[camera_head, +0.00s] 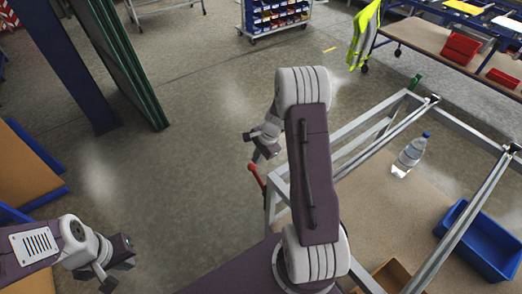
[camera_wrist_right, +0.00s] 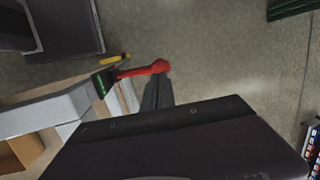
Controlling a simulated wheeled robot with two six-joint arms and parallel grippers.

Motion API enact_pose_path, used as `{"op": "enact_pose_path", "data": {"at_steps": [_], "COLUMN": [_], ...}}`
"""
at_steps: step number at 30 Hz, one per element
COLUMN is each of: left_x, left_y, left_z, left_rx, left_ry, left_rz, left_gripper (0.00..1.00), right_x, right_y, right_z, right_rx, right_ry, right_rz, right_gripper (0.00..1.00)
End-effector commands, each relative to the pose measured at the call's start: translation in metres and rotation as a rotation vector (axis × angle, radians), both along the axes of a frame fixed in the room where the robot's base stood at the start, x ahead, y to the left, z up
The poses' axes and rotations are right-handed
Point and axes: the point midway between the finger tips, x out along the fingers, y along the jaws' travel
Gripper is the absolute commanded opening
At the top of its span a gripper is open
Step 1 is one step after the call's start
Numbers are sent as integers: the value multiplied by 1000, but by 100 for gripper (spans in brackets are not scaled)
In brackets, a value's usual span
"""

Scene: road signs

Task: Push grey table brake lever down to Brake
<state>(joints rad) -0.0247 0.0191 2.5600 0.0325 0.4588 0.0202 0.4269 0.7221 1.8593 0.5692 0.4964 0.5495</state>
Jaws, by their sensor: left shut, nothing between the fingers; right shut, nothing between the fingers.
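The brake lever (camera_head: 255,175) is red and stands at the near left corner of the grey-framed table (camera_head: 276,190). In the right wrist view the lever (camera_wrist_right: 135,72) ends in a round red knob and joins a dark mount (camera_wrist_right: 105,82) with green marks. My right gripper (camera_head: 250,136) is shut and empty, just above the lever in the head view. In the right wrist view its dark fingers (camera_wrist_right: 157,92) show close beside the knob; I cannot tell whether they touch. My left gripper (camera_head: 107,284) is shut and empty at lower left, far from the lever.
A water bottle (camera_head: 410,154), a blue bin (camera_head: 480,240) and a brown box (camera_head: 391,275) are on the table, under metal rails. My right arm hides part of the frame. A green and blue rack (camera_head: 125,60) stands at upper left. The floor between is clear.

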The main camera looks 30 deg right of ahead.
Motion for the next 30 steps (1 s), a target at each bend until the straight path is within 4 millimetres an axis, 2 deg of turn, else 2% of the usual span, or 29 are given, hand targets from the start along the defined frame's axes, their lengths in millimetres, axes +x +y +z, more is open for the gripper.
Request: {"op": "enact_pose_path", "data": {"at_steps": [3,6,20,25,30], "left_x": [0,0,0,0,0], "left_y": [0,0,0,0,0], "left_z": [-1,-2,1,17,46], "left_rx": [0,0,0,0,0], "left_ry": [0,0,0,0,0], "left_rz": [0,0,0,0,0], "left_gripper": [0,0,0,0,0], "right_x": [3,5,7,9,14], "right_y": [3,4,5,6,7], "right_z": [-16,-23,-26,-25,-32], "right_rx": [1,1,0,-3,-11], "right_ry": [2,1,3,43,140], "right_rz": [1,-2,0,2,4], "right_gripper": [0,0,0,0,0]}}
